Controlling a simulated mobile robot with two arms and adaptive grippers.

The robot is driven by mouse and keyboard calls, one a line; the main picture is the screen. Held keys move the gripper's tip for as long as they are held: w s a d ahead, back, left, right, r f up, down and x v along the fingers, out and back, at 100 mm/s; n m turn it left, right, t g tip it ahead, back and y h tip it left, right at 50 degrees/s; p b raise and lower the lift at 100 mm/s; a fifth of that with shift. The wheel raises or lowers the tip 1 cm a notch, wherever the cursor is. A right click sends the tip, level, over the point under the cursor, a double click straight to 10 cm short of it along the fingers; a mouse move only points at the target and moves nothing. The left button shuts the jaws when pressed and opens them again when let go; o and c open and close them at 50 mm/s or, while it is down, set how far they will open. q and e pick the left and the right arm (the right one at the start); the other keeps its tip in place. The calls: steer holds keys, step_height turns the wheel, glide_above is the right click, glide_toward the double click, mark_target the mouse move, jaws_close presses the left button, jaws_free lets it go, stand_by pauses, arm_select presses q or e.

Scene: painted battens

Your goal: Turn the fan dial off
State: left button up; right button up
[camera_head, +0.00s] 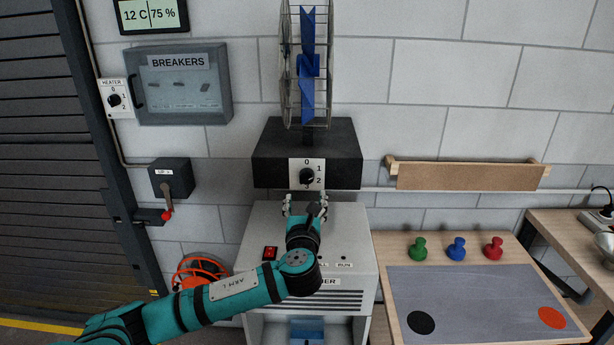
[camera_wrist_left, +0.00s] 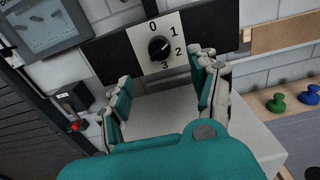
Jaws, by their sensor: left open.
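The fan dial (camera_head: 306,176) is a black round knob on a white plate, on the front of the dark fan base (camera_head: 265,172). In the left wrist view the knob (camera_wrist_left: 159,48) has the marks 0, 1, 2 and 3 around it. Its pale pointer line seems to point to the upper right, but the exact mark is hard to tell. The blue-bladed fan (camera_head: 308,65) stands above in a wire cage. My left gripper (camera_head: 305,205) is open and empty, just below and in front of the dial, apart from it. It also shows in the left wrist view (camera_wrist_left: 160,78). My right gripper is out of view.
A grey cabinet (camera_head: 345,225) with a red switch stands under the fan base. A heater dial (camera_head: 114,100), breaker box (camera_head: 180,85) and red-handled lever switch (camera_head: 171,180) are at left. A table with green, blue and red pegs (camera_head: 456,247) is at right.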

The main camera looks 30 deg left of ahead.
mark_target(307, 182)
arm_select(q)
steer(key=p+x, duration=0.2)
steer(key=x, duration=0.8)
steer(key=c, duration=1.2)
